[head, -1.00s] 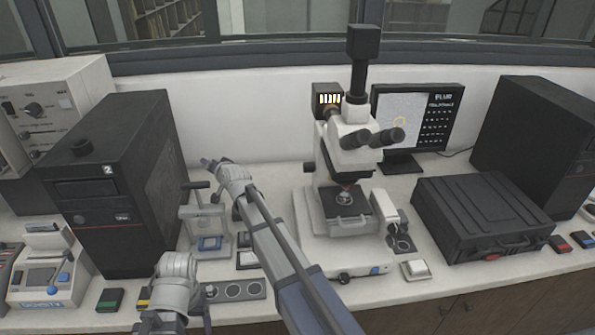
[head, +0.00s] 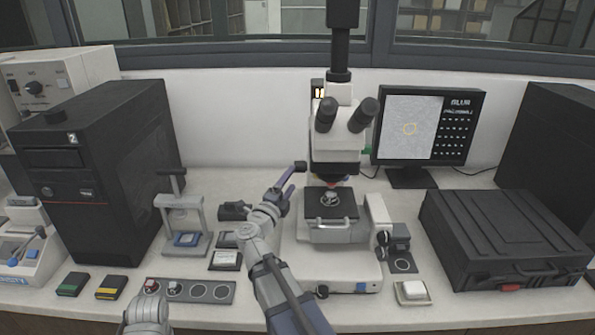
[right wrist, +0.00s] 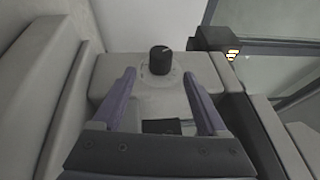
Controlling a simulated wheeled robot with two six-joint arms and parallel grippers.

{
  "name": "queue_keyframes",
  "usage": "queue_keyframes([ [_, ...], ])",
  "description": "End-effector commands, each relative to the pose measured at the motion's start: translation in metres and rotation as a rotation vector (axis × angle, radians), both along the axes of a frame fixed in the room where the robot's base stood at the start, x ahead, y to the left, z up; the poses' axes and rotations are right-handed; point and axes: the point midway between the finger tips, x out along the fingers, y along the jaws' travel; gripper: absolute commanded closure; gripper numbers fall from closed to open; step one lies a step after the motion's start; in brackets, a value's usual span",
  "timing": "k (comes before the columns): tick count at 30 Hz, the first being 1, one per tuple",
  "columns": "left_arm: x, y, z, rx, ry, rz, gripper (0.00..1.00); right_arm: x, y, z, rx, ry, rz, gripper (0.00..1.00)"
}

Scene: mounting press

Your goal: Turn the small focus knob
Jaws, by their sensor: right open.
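A white microscope (head: 338,150) with black eyepieces stands at the middle of the bench. A small black knob (right wrist: 160,60) with a pale mark sits on a round grey base in the right wrist view. In the head view, a dark knob (head: 300,166) shows at the microscope's left side. My right gripper (head: 287,187) is beside that left side. In the right wrist view its purple fingers (right wrist: 160,92) are open and empty. The knob stands beyond the fingertips, roughly centred between them.
Larger black knobs (head: 383,240) are at the microscope's lower right. A small press (head: 180,215) stands to the left, near a black tower (head: 100,165). A monitor (head: 425,130) and black case (head: 505,240) are to the right. A dish strip (head: 190,291) lies in front.

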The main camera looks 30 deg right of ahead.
Motion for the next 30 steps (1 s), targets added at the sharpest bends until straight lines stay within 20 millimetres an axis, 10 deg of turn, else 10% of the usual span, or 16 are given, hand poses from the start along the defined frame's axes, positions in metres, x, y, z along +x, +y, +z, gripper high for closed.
queue_keyframes([
  [15, 0.0, 0.0, 0.009, 0.0, 0.0, 0.0, 0.24, 0.041, -0.054, 0.009, -0.001, 0.0, 0.002, 0.24],
  [30, 0.0, 0.0, 0.009, 0.0, 0.0, 0.0, 0.24, 0.045, -0.061, 0.01, -0.001, 0.0, 0.004, 0.31],
])
